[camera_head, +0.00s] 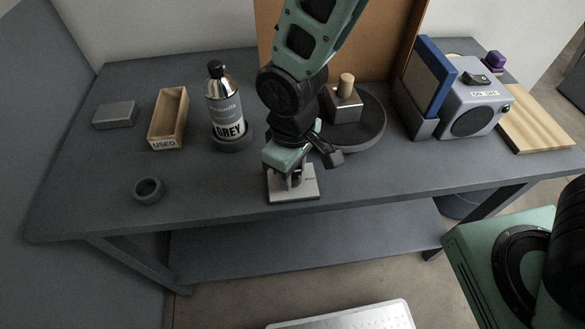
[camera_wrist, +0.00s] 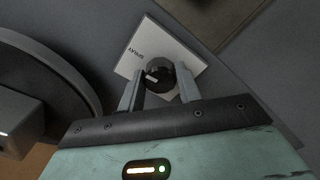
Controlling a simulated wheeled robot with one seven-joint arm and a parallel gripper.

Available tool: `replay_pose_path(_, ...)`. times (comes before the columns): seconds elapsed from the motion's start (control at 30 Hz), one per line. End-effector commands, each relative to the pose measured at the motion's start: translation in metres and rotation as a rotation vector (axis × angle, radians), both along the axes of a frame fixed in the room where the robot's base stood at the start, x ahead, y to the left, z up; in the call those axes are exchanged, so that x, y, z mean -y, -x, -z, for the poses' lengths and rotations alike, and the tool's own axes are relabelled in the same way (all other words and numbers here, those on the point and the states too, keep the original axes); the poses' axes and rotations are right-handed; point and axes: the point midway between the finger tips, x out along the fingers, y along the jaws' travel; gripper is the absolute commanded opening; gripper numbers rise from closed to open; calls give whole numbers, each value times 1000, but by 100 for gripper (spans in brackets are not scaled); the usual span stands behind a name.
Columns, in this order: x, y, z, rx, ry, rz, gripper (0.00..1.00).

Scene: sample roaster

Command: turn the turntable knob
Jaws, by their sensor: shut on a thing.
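The turntable knob is a round black knob with a white pointer mark; in the wrist view the knob (camera_wrist: 159,76) stands on a pale plate (camera_wrist: 133,60) with small dark lettering. In the head view the plate (camera_head: 307,192) lies near the table's front edge, and the knob is mostly hidden under my gripper (camera_head: 291,182). In the wrist view my gripper (camera_wrist: 160,92) has a finger on each side of the knob and is shut on it. The dark round turntable (camera_head: 370,130) stands behind, carrying a metal block with a wooden peg (camera_head: 346,84).
A spray can marked GREY (camera_head: 226,112), a wooden box marked USED (camera_head: 165,130), a grey block (camera_head: 115,114) and a small dark ring (camera_head: 149,189) stand to the left. A blue-grey machine (camera_head: 472,105) and a wooden board (camera_head: 540,130) are at the right. The front left table is mostly clear.

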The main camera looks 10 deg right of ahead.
Motion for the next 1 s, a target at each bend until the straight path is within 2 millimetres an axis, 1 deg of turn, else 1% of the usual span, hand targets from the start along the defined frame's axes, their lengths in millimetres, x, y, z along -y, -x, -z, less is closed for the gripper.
replay_pose_path(0.3,0,-1,-1,2,-2,86,11)
replay_pose_path(0.73,0,-1,-1,2,-2,96,11)
replay_pose_path(0.77,0,-1,-1,2,-2,96,37)
replay_pose_path(0.8,0,-1,-1,2,-2,96,48)
replay_pose_path(0.83,0,-1,-1,2,-2,95,56)
replay_pose_path(1.0,0,-1,-1,1,-1,94,56)
